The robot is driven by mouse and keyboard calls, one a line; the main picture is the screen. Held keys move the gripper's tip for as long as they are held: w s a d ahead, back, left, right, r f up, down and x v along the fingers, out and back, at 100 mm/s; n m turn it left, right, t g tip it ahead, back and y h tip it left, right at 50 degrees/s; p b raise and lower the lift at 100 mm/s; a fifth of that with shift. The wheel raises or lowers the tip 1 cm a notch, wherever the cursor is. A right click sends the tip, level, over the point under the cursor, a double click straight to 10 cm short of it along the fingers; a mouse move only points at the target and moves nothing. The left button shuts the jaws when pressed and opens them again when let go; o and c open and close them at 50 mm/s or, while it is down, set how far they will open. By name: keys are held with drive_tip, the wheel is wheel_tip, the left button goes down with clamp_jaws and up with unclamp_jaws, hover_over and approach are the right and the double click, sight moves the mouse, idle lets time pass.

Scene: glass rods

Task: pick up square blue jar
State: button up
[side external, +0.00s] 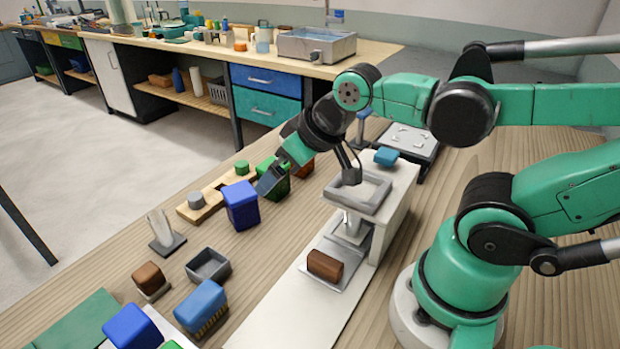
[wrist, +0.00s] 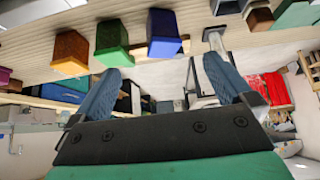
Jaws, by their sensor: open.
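The square blue jar (side external: 240,207) stands upright on the wooden table at the left end of a short row of jars. In the wrist view the blue jar (wrist: 163,35) appears upside down near the top, above the space between my fingers. My gripper (side external: 311,177) is open and empty, above the table to the right of the blue jar. One finger overlaps the green jar in the side view. In the wrist view my gripper (wrist: 163,86) has its two blue fingers wide apart, with no jar between them.
A green jar (side external: 281,187) and a brown-orange jar (side external: 303,167) stand close beside the blue jar. A wooden holder (side external: 212,196) is behind it. A white stand with a grey tray (side external: 362,190) is to the right.

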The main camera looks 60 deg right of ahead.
drive_tip(key=m+g, duration=0.3)
drive_tip(key=g, duration=0.1)
approach(239, 190)
wheel_tip(239, 190, down, 2)
drive_tip(key=s, duration=0.1)
drive_tip(key=w+f+g, duration=0.1)
drive_tip(key=w+f+m+g, duration=0.1)
drive_tip(key=f, duration=0.1)
drive_tip(key=w+f, duration=0.1)
drive_tip(key=f, duration=0.1)
drive_tip(key=shift+w+f+g, duration=0.15)
drive_tip(key=shift+g, duration=0.25)
drive_tip(key=shift+w+f+m, duration=0.25)
drive_tip(key=shift+f+m, duration=0.15)
drive_tip(key=shift+f, duration=2.95)
clamp_jaws()
